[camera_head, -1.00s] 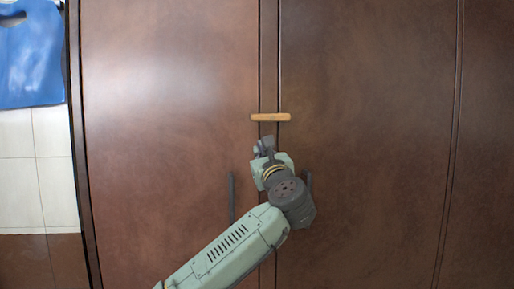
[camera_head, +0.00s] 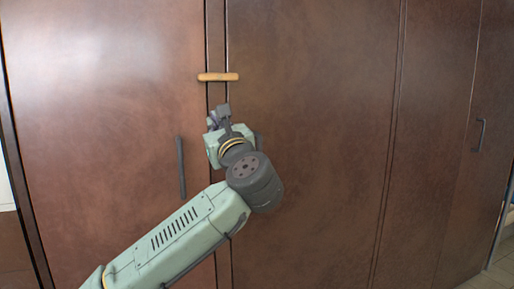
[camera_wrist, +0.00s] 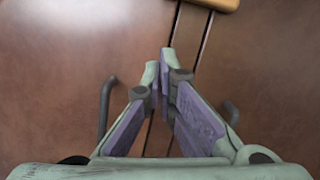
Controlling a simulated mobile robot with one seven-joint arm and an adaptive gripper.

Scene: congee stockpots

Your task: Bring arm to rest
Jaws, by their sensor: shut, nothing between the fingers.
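My gripper (camera_wrist: 160,75) is shut and empty in the wrist view, its fingertips together in front of the seam between two brown doors. It also shows in the head view (camera_head: 217,118), small and partly hidden by my own wrist. My arm reaches up from the bottom left of the head view with the elbow bent. A light wooden bar (camera_head: 218,77) lies across the door seam just above my gripper. The bar also shows at the top of the wrist view (camera_wrist: 214,3), apart from the fingers.
The left brown door (camera_head: 100,110) has a dark vertical handle (camera_head: 181,167). The right brown door (camera_head: 310,120) has a handle mostly hidden behind my arm. Another dark handle (camera_head: 481,135) is on a panel at far right. Some floor (camera_head: 492,278) shows at bottom right.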

